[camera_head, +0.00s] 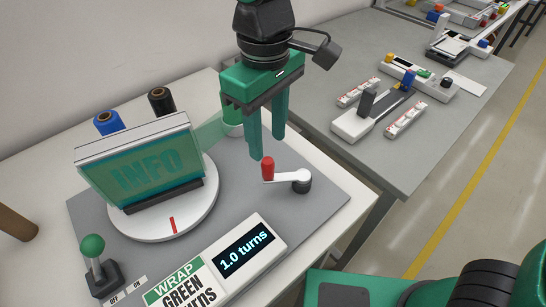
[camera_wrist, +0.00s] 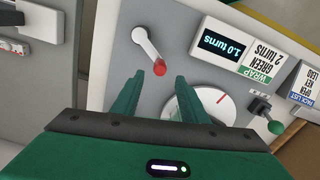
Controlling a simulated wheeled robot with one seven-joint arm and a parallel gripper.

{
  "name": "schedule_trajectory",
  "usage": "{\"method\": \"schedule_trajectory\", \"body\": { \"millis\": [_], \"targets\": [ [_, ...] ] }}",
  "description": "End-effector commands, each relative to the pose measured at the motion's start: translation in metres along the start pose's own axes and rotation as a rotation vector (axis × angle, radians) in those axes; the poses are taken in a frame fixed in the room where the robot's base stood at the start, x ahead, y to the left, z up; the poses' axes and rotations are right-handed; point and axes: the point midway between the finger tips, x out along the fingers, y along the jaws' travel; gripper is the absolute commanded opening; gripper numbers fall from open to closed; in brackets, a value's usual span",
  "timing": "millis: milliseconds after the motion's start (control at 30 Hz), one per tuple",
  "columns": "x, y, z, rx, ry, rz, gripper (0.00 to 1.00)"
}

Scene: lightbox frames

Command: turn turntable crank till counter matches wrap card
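The crank (camera_head: 290,177) has a white arm with a red knob (camera_head: 267,168) pointing left in the head view; the knob also shows in the wrist view (camera_wrist: 160,68). My gripper (camera_head: 267,148) is open above and just behind the knob, its green fingers apart and empty. In the wrist view the knob lies beyond the fingertips. The counter (camera_head: 243,250) reads "1.0 turns". The wrap card (camera_wrist: 260,62) reads "WRAP GREEN 2 turns" in the wrist view. The white turntable (camera_head: 165,222) carries a box marked INFO (camera_head: 150,170) with green film around it.
A green-knobbed lever (camera_head: 95,258) stands at the front left beside OFF/ON labels. Blue (camera_head: 108,122) and black (camera_head: 162,100) rolls stand behind the turntable. A grey table (camera_head: 440,140) with other devices is at the right. A pack list card (camera_wrist: 305,90) lies past the wrap card.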

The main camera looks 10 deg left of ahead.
Motion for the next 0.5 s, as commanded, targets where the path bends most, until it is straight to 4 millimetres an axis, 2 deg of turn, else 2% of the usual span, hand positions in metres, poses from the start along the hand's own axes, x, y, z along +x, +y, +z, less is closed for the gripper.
{"method": "schedule_trajectory", "body": {
  "millis": [200,400,500],
  "targets": [
    [0.041,0.000,0.001,0.000,-0.004,0.000,0.40],
    [0.065,0.000,0.001,0.001,-0.002,0.000,0.40],
    [0.071,0.000,0.001,0.001,-0.001,0.000,0.40]
  ]
}}
